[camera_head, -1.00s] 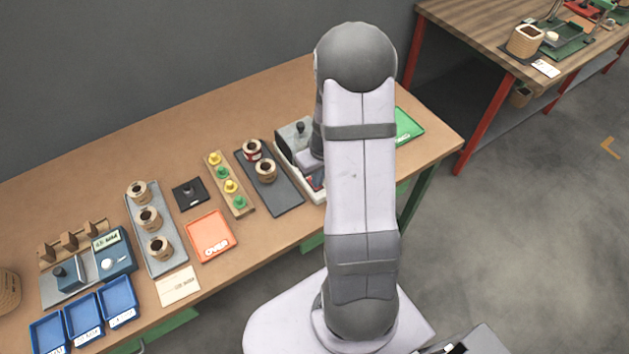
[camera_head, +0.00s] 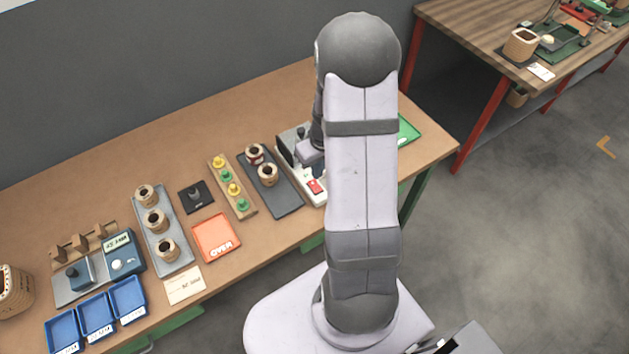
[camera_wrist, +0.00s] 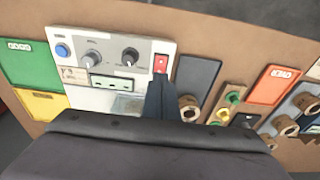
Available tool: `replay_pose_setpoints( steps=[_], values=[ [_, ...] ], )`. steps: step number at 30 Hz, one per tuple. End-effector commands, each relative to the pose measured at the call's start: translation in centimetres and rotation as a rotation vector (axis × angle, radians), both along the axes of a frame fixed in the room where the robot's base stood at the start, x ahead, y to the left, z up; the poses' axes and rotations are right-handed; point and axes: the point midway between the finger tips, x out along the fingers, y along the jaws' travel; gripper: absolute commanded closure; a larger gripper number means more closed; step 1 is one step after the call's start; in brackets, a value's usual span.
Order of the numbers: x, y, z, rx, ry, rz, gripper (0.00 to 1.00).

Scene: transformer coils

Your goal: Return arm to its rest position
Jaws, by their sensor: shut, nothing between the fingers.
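My gripper (camera_wrist: 160,84) shows in the wrist view as dark fingers closed together, with nothing between them. In that view the fingertips overlap the lower edge of a white tester panel (camera_wrist: 135,49), just below its red switch (camera_wrist: 161,63). I cannot tell from this view how far above the panel they are. In the head view my arm stands upright in front of the bench's right part, and it hides most of the gripper and part of the tester (camera_head: 312,187).
On the bench are a dark mat (camera_head: 288,201) with two coils, a peg strip (camera_head: 228,180), an orange OVER tray (camera_head: 215,238), a grey tray (camera_head: 178,262) with three coils, a scale (camera_head: 123,252) and blue bins (camera_head: 95,315). A green tray (camera_head: 408,131) lies behind my arm.

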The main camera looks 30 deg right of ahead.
Motion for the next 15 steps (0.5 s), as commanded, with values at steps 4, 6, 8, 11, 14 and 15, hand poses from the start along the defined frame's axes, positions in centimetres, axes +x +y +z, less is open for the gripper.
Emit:
replay_pose_setpoints(
  steps=[4, 6, 8, 11, 14, 15],
  values=[
    [-0.02, 0.01, 0.89, 0.0, 0.001, 0.0, 1.0],
    [-0.03, 0.02, 0.94, 0.001, 0.001, 0.0, 1.0],
    [-0.04, 0.02, 0.9, 0.001, 0.001, 0.0, 1.0],
    [-0.03, 0.02, 0.87, 0.001, 0.001, 0.0, 1.0],
    [-0.02, 0.02, 0.87, 0.0, 0.001, 0.0, 1.0],
    [-0.02, 0.02, 0.87, 0.0, 0.001, 0.0, 1.0]
  ],
)
